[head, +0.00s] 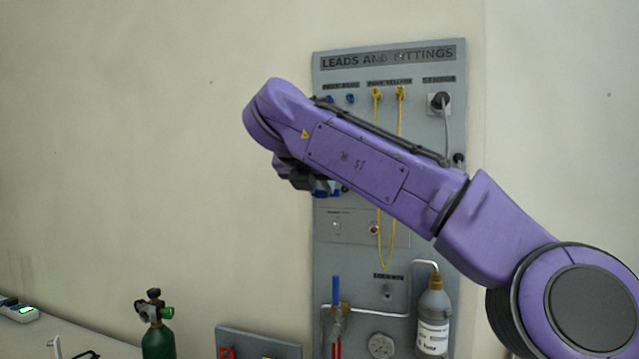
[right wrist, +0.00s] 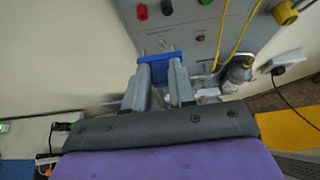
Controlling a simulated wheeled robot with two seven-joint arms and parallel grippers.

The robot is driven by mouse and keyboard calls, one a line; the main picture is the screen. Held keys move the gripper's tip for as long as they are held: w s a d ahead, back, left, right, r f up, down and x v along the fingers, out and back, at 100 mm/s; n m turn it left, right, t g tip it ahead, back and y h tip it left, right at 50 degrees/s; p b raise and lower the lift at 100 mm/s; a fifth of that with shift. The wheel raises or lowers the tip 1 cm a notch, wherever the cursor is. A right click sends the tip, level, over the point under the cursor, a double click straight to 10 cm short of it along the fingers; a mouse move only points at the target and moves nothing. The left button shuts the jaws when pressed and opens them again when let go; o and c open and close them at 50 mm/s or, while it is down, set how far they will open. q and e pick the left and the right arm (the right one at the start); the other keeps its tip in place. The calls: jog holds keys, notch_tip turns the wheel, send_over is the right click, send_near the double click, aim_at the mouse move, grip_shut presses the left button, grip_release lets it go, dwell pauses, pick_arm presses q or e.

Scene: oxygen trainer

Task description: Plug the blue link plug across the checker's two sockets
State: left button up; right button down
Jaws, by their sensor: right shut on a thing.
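My right gripper (right wrist: 160,72) is shut on the blue link plug (right wrist: 161,58), which lies across the fingertips. In the head view, the right gripper (head: 300,174) is dark and partly hidden behind my purple arm, with a bit of blue beside it. The plug is in front of the lower part of the grey checker panel (head: 355,224), close to its face. In the right wrist view, small pale marks show just above the plug; I cannot tell whether they are pins or sockets, or whether the plug touches the panel. My left gripper is out of view.
The grey board (head: 400,52) holds yellow leads (head: 386,258), a black plug (head: 440,101) and a grey bottle (head: 433,315). Red (right wrist: 140,12) and black (right wrist: 166,7) terminals sit above the plug. A green cylinder (head: 158,340) stands left. The wall left of the board is bare.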

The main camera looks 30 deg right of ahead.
jog(key=shift+s+a, duration=0.1)
jog(key=shift+w+d+p, duration=0.6)
jog(key=shift+w+d, duration=0.3)
jog(key=shift+d, duration=0.2)
jog(key=shift+w+d+p, duration=0.6)
jog(key=shift+w+d, duration=0.3)
jog(key=shift+d, duration=0.15)
jog(key=shift+w+d+r+p, duration=0.1)
jog(key=shift+w+d+p, duration=0.65)
jog(key=shift+d, duration=0.15)
jog(key=shift+w+d, duration=0.1)
jog(key=c, duration=0.9)
grip_release()
jog(key=shift+d, duration=0.1)
jog(key=shift+o, duration=0.2)
